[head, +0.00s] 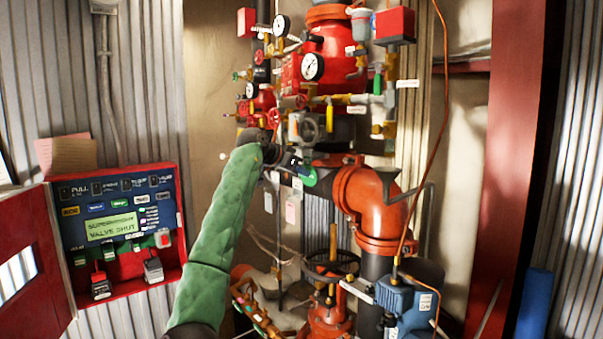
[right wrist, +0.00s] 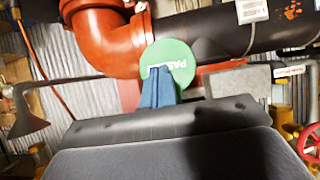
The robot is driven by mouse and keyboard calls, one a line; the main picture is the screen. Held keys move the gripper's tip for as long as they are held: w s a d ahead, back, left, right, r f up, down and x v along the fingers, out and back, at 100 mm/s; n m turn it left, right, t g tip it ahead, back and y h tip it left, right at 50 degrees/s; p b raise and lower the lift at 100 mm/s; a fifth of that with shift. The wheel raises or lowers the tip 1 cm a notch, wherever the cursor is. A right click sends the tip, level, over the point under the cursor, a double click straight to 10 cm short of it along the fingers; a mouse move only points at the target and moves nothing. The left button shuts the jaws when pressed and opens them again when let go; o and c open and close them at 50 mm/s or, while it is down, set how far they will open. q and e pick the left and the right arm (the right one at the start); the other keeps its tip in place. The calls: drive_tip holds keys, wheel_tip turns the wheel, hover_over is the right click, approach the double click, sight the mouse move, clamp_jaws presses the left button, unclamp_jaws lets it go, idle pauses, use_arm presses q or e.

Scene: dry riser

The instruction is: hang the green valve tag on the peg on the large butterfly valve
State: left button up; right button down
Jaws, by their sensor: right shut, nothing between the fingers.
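The green valve tag (right wrist: 172,50) is a round disc with white lettering, partly hidden behind my blue fingertips in the right wrist view. In the head view its green edge (head: 309,178) shows just left of the orange pipe elbow. My right gripper (head: 292,164) is at the tag; its fingers (right wrist: 157,75) are shut with nothing between them, and overlap the tag's lower part. Whether they touch it is unclear. A black handwheel valve (head: 331,262) stands lower down, beside a blue valve actuator (head: 405,297). I cannot make out the peg. My left gripper is not in view.
The orange elbow (head: 385,205) is close right of my gripper; it also fills the upper left of the right wrist view (right wrist: 105,38). Gauges, small valves and hanging labels crowd the riser above. A red-framed alarm panel (head: 118,225) stands at left.

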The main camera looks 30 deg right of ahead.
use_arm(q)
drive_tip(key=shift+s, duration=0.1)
